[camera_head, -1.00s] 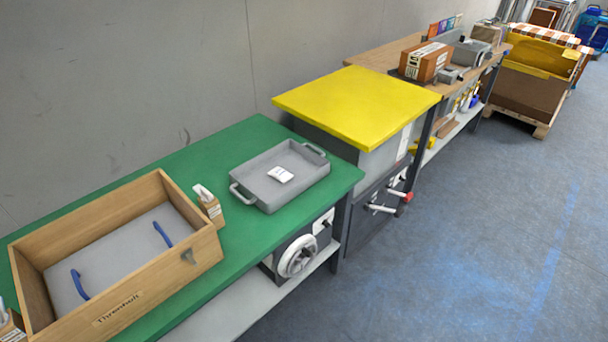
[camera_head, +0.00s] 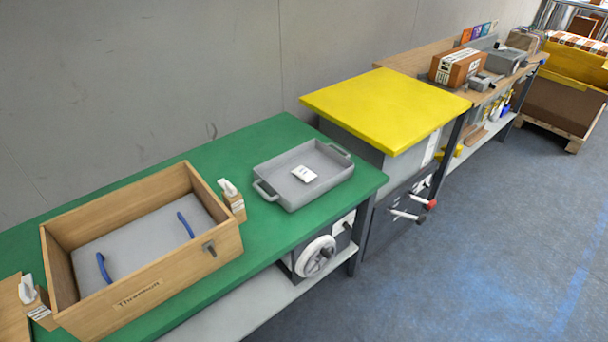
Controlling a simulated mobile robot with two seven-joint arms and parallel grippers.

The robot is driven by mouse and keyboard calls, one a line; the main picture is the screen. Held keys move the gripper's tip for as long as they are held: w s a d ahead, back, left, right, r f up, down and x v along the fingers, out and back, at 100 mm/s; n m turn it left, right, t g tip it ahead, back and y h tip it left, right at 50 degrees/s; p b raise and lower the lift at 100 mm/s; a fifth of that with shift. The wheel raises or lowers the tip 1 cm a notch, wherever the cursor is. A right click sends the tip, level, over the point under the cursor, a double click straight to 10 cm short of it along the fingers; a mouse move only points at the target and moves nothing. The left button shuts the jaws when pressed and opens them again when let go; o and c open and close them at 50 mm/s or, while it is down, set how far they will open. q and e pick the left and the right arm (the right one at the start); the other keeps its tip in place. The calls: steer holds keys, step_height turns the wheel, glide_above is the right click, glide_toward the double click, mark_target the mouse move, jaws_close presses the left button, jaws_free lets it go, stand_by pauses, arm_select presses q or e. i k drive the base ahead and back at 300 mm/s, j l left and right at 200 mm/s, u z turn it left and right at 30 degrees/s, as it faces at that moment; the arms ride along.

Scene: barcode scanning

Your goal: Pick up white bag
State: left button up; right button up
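A small white bag (camera_head: 304,174) lies flat inside a grey tray (camera_head: 283,199) with two handles. The tray stands on the green table (camera_head: 258,140), near its right end. Dark marks show on the bag's top, too small to read. Neither of my grippers shows in the head view.
A wooden box (camera_head: 180,278) with blue handles inside stands left of the tray. Wooden blocks with white tops stand at its right side (camera_head: 232,200) and left side (camera_head: 30,292). A yellow-topped cabinet (camera_head: 386,106) adjoins the table's right end. Open blue-grey floor (camera_head: 480,250) lies at the right.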

mark_target(303, 173)
steer(key=u, duration=0.95)
steer(key=l+u, duration=0.9)
steer(key=k+l+u, duration=0.2)
steer(key=l, duration=0.25)
steer(key=l+u, duration=0.25)
steer(key=l, duration=0.15)
steer(key=k+l, duration=0.1)
steer(key=l, duration=0.2)
steer(key=k+l, duration=0.1)
steer(key=l, duration=0.2)
steer(key=k+l+u, duration=0.1)
steer(key=l, duration=0.2)
